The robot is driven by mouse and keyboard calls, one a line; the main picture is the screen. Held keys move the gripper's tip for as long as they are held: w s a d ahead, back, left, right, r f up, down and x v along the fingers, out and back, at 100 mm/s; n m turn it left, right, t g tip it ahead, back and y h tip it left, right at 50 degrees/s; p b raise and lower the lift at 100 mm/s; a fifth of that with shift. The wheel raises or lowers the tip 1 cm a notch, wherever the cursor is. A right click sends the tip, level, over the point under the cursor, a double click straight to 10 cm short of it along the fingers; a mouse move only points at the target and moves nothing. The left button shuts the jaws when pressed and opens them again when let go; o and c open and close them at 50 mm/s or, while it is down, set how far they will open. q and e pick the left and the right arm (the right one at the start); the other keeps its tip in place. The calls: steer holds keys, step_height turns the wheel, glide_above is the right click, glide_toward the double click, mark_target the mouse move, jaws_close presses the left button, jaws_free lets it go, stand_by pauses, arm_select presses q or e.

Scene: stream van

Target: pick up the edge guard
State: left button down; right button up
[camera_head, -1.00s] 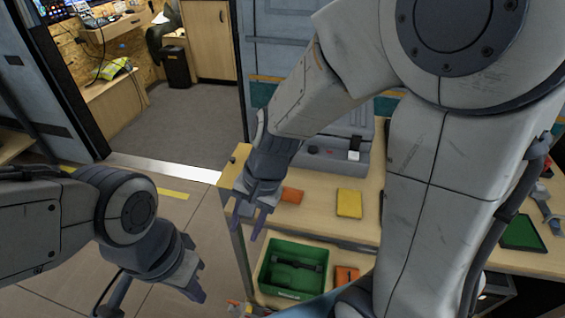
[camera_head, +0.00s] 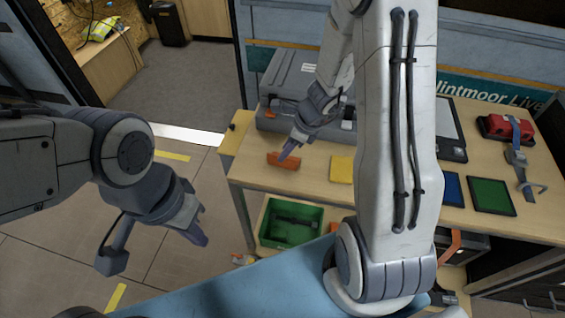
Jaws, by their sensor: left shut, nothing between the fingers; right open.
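A small orange piece (camera_head: 281,162), which looks like the edge guard, lies on the wooden table top (camera_head: 262,183) near its left front edge. My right gripper (camera_head: 289,150) points down over the orange piece with its fingers apart. A fingertip overlaps the piece in the picture; I cannot tell whether they touch. My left gripper (camera_head: 199,233) is shut and empty, over the floor to the left of the table.
A grey case (camera_head: 285,78) stands behind the orange piece. A yellow pad (camera_head: 341,169), a blue pad (camera_head: 453,189) and a green pad (camera_head: 491,196) lie along the table. A green crate (camera_head: 314,221) sits on the lower shelf. My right arm hides the table's middle.

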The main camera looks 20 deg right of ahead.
steer(key=x, duration=0.2)
steer(key=b+x, duration=0.1)
steer(key=shift+s+f, duration=0.2)
steer(key=shift+s, duration=0.1)
steer(key=shift+w+a+f, duration=0.15)
steer(key=shift+w+f, duration=0.05)
steer(key=shift+f, duration=0.2)
jaws_close()
steer(key=shift+r, duration=0.2)
